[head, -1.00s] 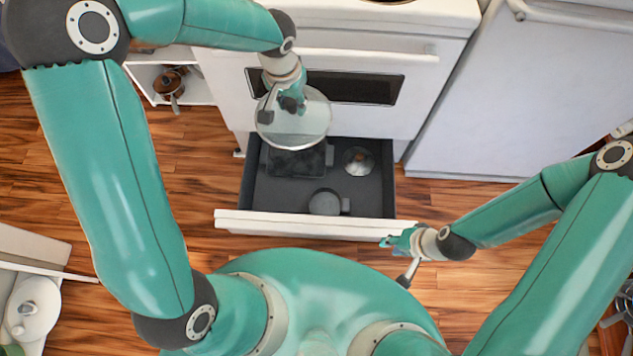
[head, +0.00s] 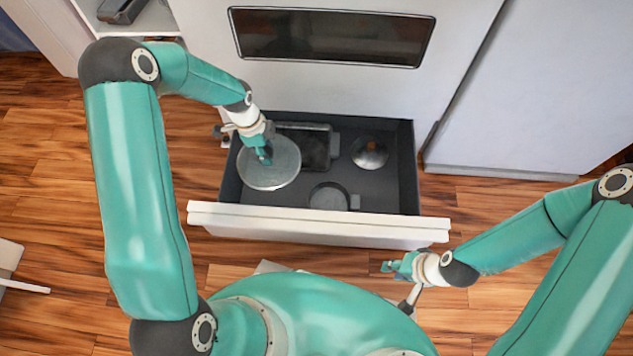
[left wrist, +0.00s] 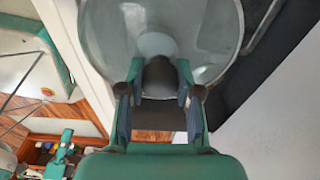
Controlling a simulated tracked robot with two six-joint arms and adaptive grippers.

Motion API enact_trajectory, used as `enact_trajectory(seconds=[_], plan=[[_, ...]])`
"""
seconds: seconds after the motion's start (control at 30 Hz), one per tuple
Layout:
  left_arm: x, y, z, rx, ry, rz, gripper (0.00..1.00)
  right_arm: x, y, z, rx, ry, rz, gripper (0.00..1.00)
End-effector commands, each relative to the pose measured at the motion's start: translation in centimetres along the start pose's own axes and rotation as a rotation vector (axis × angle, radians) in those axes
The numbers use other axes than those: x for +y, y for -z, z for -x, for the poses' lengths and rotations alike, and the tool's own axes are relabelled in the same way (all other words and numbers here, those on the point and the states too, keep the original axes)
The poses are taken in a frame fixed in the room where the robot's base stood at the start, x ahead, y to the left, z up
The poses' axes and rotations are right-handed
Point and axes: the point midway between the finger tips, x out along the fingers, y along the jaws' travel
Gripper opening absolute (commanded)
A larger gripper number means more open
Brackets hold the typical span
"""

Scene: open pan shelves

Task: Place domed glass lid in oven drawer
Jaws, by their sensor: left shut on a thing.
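The domed glass lid (head: 270,172) is a clear round disc with a pale rim. It is over the left part of the open oven drawer (head: 320,225), whose dark tray holds cookware. My left gripper (head: 264,156) is shut on the lid's knob, from above. In the left wrist view the lid (left wrist: 210,35) fills the top, with its dark knob between the fingers of my left gripper (left wrist: 158,85). I cannot tell whether the lid touches the drawer floor. My right gripper (head: 398,266) is just in front of the drawer's front right end; its fingers are too small to read.
Inside the drawer are a dark rectangular pan (head: 308,150) beside the lid, a small round lid (head: 369,153) at back right and a small grey pan (head: 329,197) near the front. The white oven (head: 300,90) stands behind. The drawer's right front floor is clear.

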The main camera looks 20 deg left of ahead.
Motion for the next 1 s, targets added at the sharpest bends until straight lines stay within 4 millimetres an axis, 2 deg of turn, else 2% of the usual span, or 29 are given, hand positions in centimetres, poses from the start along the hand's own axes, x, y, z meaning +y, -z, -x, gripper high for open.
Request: enact_trajectory(seconds=[0.03, 0.17, 0.27, 0.8, 1.0], plan=[[0.0, -0.3, -0.9, 0.000, -0.002, -0.014, 0.00, 0.2, 0.0, -0.7, 0.000, 0.000, 0.000, 0.31], [0.0, -0.6, -2.6, 0.000, -0.006, -0.032, 0.00, 0.4, 0.0, -1.2, 0.001, 0.000, 0.000, 0.31], [0.1, -1.0, -4.7, 0.000, -0.008, -0.033, 0.00, 0.7, 0.0, -1.9, 0.001, 0.000, 0.000, 0.31], [0.1, -3.2, -19.2, 0.000, -0.007, -0.028, 0.00, 2.4, 0.1, -6.8, 0.000, 0.000, 0.000, 0.31], [0.1, -3.8, -23.3, 0.000, -0.005, -0.029, 0.00, 2.9, 0.1, -8.2, 0.000, 0.000, 0.000, 0.31]])
